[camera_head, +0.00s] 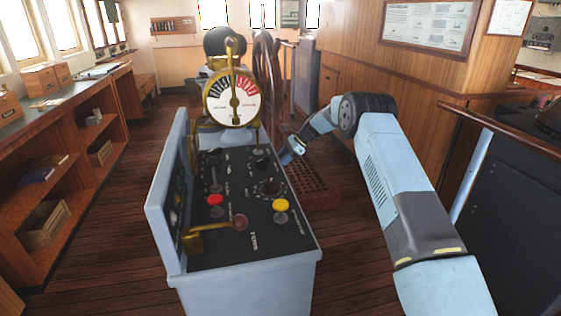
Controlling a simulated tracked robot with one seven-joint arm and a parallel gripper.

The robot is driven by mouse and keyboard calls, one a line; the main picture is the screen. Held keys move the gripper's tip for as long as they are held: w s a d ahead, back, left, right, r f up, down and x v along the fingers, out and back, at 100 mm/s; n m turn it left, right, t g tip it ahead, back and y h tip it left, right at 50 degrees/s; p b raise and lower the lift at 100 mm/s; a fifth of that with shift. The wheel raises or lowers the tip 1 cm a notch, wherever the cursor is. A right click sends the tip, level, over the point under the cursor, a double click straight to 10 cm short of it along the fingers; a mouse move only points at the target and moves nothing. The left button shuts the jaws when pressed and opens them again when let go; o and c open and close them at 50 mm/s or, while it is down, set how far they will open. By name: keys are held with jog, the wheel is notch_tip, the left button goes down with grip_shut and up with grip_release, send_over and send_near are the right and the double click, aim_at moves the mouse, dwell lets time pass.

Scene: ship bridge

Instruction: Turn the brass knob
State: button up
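The blue-grey console (262,268) stands in the middle, with a dark sloping top panel (233,178). No part on it clearly reads as a brass knob. A brass lever fitting (194,241) at the panel's near left has an arm ending in a brown ball (240,222). A round dark dial (267,188) sits right of the panel's middle, and a dark knob (262,162) sits farther back. My gripper (288,158) is by the panel's far right edge, small and partly unclear. I cannot tell whether it touches anything or is open.
A brass telegraph dial (234,100) rises behind the panel. Red (215,200) and yellow (281,205) knobs stand on the panel. A wooden ship's wheel (266,75) is behind. Wooden shelves (75,165) line the left. Open plank floor lies between them and the console.

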jog(key=shift+f+m+g+h, duration=0.3)
jog(key=shift+m+g, duration=0.1)
jog(key=shift+g, duration=0.5)
jog(key=shift+r, duration=0.1)
jog(key=o, duration=1)
jog(key=shift+r, duration=0.15)
jog(key=shift+o, duration=0.2)
jog(key=v, duration=1.3)
jog(key=shift+w+d, duration=0.15)
jog(key=shift+d, duration=0.15)
jog(key=shift+r, duration=0.15)
